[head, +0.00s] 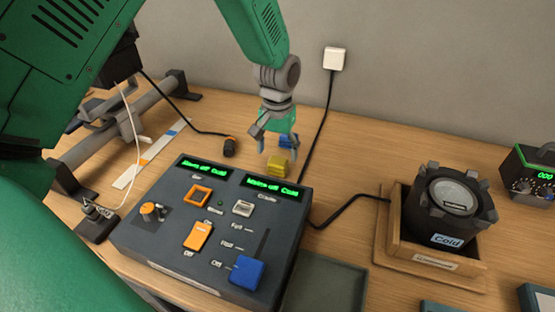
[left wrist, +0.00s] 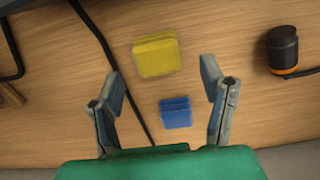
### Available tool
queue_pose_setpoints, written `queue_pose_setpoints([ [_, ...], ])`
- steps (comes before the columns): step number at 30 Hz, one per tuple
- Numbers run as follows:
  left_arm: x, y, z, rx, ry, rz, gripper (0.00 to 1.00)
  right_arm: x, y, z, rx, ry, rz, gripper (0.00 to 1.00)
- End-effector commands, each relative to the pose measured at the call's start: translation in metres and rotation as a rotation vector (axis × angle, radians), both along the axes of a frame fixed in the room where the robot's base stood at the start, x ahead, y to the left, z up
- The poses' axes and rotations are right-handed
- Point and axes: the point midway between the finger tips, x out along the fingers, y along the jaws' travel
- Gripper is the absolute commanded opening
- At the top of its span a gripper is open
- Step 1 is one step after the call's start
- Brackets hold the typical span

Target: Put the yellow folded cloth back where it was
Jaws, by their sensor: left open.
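The yellow folded cloth (head: 278,165) lies on the wooden table just behind the control box. In the left wrist view the yellow folded cloth (left wrist: 156,55) lies ahead of the fingertips, roughly midway between them. My left gripper (head: 276,146) is open and empty, above and near the yellow cloth. Its two fingers show in the left wrist view (left wrist: 162,83), spread apart. A blue folded cloth (left wrist: 175,112) lies between the fingers in that view, and it is partly hidden behind the gripper in the head view (head: 289,140). My right gripper is not in view.
The dark control box (head: 215,232) with faders and green displays stands in front. A black cable (head: 319,130) runs from the wall socket past the cloths. A black cylinder with an orange ring (head: 229,147) lies left. A lamp labelled Cold (head: 446,214) sits right in a wooden tray (head: 395,235).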

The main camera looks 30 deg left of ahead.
Motion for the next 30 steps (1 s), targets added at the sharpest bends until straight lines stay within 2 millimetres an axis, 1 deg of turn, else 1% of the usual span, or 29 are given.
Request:
queue_pose_setpoints([
  [1, 0.000, 0.000, 0.013, 0.000, -0.003, 0.001, 0.65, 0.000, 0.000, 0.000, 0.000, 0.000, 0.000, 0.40],
  [6, 0.001, 0.000, 0.049, 0.000, -0.003, 0.001, 0.65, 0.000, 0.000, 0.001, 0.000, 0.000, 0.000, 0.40],
  [9, 0.001, 0.000, 0.065, -0.001, -0.002, 0.001, 0.65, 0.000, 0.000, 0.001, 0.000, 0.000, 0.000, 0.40],
  [12, 0.001, 0.000, 0.075, 0.000, 0.000, 0.001, 0.65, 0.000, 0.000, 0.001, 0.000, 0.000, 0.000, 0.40],
  [17, 0.001, 0.000, 0.082, 0.000, 0.001, 0.001, 0.65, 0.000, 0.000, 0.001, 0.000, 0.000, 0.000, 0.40],
  [30, 0.001, 0.000, 0.081, 0.000, 0.001, 0.001, 0.65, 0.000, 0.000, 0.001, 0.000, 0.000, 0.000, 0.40],
])
